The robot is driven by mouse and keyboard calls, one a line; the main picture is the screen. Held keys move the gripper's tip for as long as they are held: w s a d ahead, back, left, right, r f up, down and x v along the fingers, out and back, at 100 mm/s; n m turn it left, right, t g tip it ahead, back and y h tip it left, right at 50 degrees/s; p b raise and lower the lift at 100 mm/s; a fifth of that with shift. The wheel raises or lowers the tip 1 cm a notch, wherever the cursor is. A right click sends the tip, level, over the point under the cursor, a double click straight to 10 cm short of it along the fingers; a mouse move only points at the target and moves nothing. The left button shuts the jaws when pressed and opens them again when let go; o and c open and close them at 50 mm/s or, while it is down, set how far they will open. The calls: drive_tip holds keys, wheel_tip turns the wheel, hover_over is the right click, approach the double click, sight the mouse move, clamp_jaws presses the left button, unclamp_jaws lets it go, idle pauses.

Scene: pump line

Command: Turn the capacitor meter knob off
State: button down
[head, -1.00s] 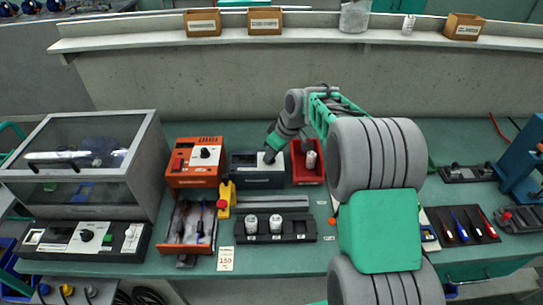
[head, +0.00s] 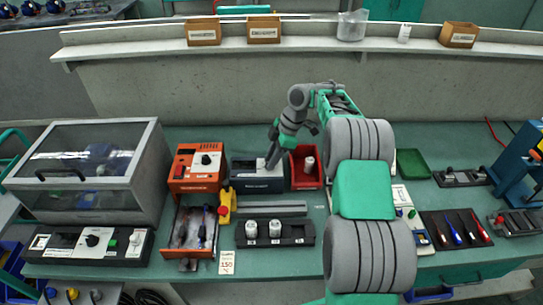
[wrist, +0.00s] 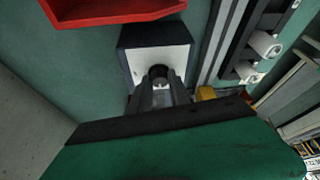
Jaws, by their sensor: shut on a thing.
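The capacitor meter (head: 257,185) is a dark box with a display on its left and a pale panel on its right, standing at the back middle of the bench. In the wrist view its white panel (wrist: 177,56) carries a dark round knob (wrist: 158,71). My gripper (wrist: 160,84) is shut on the knob, with one finger on each side of it. In the head view my gripper (head: 269,165) comes down onto the right part of the meter and hides the knob. The knob's pointer mark cannot be made out.
A red bin (head: 306,180) holding a white-grey part stands close to the meter's right. An orange instrument (head: 194,183) stands to its left, with a yellow object (head: 227,204) nearby. A black rack (head: 299,237) with white capacitors lies in front.

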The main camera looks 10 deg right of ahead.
drive_tip(key=shift+n+p, duration=0.3)
drive_tip(key=shift+n, duration=0.3)
drive_tip(key=c, duration=1.2)
unclamp_jaws()
drive_tip(key=shift+a, duration=0.1)
drive_tip(key=p+v, duration=0.3)
drive_tip(key=v, duration=0.4)
drive_tip(key=shift+w+r+p, duration=0.15)
drive_tip(key=shift+r+p, duration=0.15)
drive_tip(key=shift+r, duration=0.1)
